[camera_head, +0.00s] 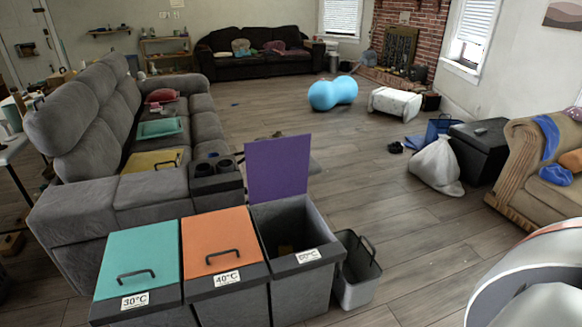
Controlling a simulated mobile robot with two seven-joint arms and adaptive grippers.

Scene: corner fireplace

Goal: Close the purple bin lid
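The purple lid (277,168) stands open and upright at the back edge of the rightmost grey bin (295,285) in the row, in the lower middle of the head view. No handle shows on the side of the lid facing me. The bin's dark inside is exposed, with a small yellowish patch low down. A white label (308,256) is on its front rim. Neither of my grippers is in view. A white rounded part, likely of my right arm, fills the bottom right corner.
Closed bins with a teal lid (140,260) and an orange lid (220,240) stand left of the open bin. A small grey bucket (357,285) stands close on its right. A grey sofa (130,140) is behind. The floor (390,215) farther right is clear up to a white bag (436,166).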

